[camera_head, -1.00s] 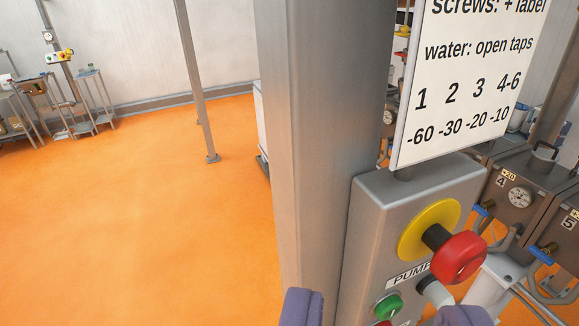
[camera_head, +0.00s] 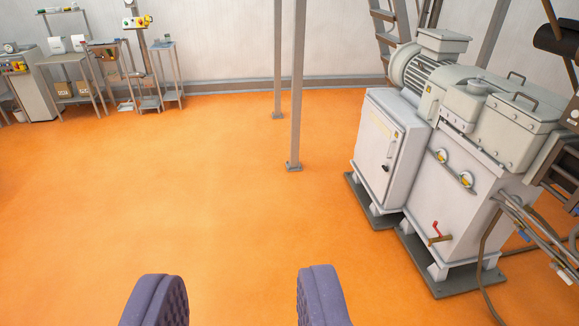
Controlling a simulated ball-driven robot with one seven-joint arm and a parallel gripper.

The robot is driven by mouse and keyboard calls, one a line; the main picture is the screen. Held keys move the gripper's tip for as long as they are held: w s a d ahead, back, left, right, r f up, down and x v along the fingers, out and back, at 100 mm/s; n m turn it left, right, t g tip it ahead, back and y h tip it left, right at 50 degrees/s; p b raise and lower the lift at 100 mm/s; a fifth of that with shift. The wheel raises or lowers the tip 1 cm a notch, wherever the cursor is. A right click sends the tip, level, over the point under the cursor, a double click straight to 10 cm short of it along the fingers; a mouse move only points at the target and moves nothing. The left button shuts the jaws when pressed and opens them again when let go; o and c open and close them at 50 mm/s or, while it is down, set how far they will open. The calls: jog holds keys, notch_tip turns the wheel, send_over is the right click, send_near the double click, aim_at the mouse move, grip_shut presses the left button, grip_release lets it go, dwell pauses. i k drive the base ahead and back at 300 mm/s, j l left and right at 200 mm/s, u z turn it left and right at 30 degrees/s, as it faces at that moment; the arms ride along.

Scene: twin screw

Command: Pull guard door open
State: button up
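My gripper (camera_head: 238,300) shows at the bottom edge as two purple padded fingers. They stand wide apart with only orange floor between them, so it is open and empty. No panel in view is clearly marked as the guard door. A pale grey cabinet (camera_head: 408,165) at the right has a front door (camera_head: 376,150) with a yellowish label and a small dark handle (camera_head: 386,168). That door looks shut. The gripper is well short of the cabinet, touching nothing.
A large grey machine (camera_head: 480,195) with a motor on top stands right of the cabinet. A red-handled tap (camera_head: 437,233) and pipes stick out from it. Two thin posts (camera_head: 297,90) stand in the middle. Small benches (camera_head: 100,70) line the back left. The orange floor (camera_head: 180,190) ahead is clear.

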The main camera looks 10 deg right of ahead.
aim_at(433, 96)
jog(key=i+z, duration=0.15)
jog(key=i, duration=0.4)
jog(key=i+z, duration=0.15)
jog(key=i, duration=0.4)
jog(key=i+z, duration=0.1)
jog(key=i, duration=0.45)
jog(key=i+j+z, duration=0.15)
jog(key=i, duration=0.35)
jog(key=i+j+z, duration=0.15)
jog(key=i, duration=0.4)
jog(key=i+z, duration=0.25)
jog(key=i, duration=0.25)
jog(key=i+z, duration=0.2)
jog(key=i, duration=0.35)
jog(key=i+z, duration=0.25)
jog(key=i, duration=0.3)
jog(key=i+j+z, duration=0.25)
jog(key=i, duration=0.25)
